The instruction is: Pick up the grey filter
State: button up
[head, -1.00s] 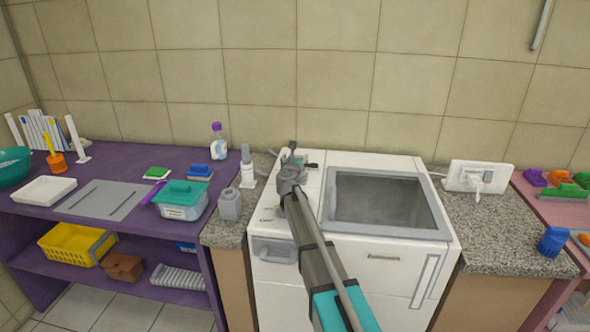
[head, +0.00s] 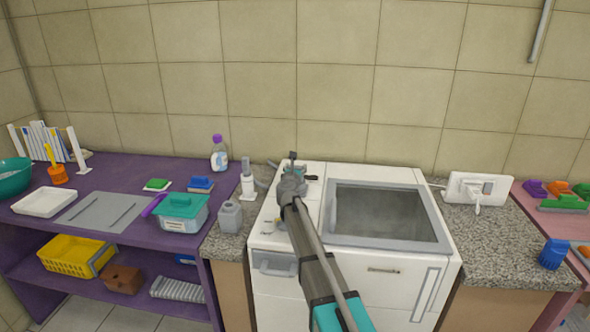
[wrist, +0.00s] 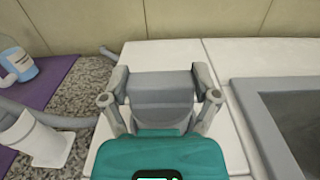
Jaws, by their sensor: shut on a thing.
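The grey filter (wrist: 163,88) is a smooth grey block in the middle of the wrist view, between my two fingers. My gripper (wrist: 163,97) is shut on it, with one finger against each end. In the head view my gripper (head: 293,172) is over the back left part of the white cooler's top (head: 312,205). There my gripper and arm hide most or all of the filter. I cannot tell whether the filter touches the white top or is just above it.
A grey-rimmed open basin (head: 388,212) is right of my gripper. A white cylinder with a grey top (head: 248,184) and a grey jug (head: 230,217) stand to the left on the granite counter. The tiled wall (head: 335,95) rises close behind.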

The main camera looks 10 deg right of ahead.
jog(key=shift+r+p, duration=4.4)
jog(key=shift+r, duration=0.2)
